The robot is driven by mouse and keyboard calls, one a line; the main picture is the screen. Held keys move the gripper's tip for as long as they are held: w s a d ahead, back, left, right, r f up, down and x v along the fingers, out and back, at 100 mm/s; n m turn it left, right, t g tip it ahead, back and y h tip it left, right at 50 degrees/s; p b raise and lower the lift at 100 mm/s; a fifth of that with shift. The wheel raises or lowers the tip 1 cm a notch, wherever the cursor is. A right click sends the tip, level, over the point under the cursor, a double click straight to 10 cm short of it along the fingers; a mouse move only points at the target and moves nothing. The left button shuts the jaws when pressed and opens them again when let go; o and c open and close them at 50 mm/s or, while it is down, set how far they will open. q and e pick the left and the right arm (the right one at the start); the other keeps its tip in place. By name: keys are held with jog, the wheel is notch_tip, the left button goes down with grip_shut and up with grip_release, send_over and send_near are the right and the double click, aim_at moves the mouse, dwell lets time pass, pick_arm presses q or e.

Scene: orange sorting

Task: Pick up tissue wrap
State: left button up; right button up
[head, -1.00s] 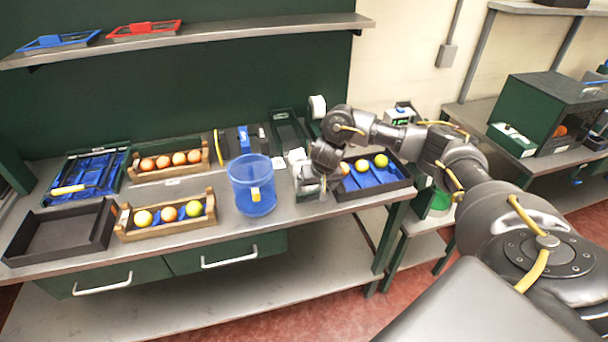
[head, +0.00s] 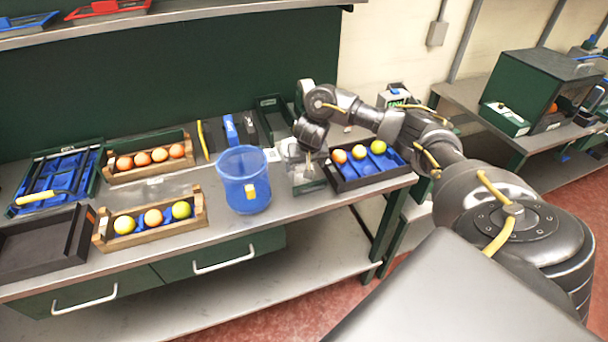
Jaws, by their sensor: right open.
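My right gripper (head: 308,172) points down over the bench, between the blue bucket (head: 240,196) and the black tray of fruit at the right. Its fingers look pale and are small here; it is open. A pale, whitish, partly see-through thing (head: 287,150) shows right beside and behind the gripper; it may be the tissue wrap, but its outline is partly hidden by the gripper and I cannot tell if they touch. My left gripper is not in view.
A black tray (head: 398,172) with blue lining holds 3 fruits. Two wooden crates (head: 160,233) (head: 113,177) hold oranges and yellow fruit. An empty black tray (head: 40,262) is at the left. A white roll (head: 303,88) stands behind my wrist.

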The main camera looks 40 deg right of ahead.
jog(key=shift+f, duration=0.55)
jog(key=x, duration=0.4)
jog(key=shift+s+f, duration=0.1)
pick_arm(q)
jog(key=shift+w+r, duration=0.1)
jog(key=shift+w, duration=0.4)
pick_arm(e)
jog(key=c, duration=1)
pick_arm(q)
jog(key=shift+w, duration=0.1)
pick_arm(e)
jog(key=shift+c, duration=0.2)
pick_arm(q)
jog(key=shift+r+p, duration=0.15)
jog(key=shift+p, duration=0.2)
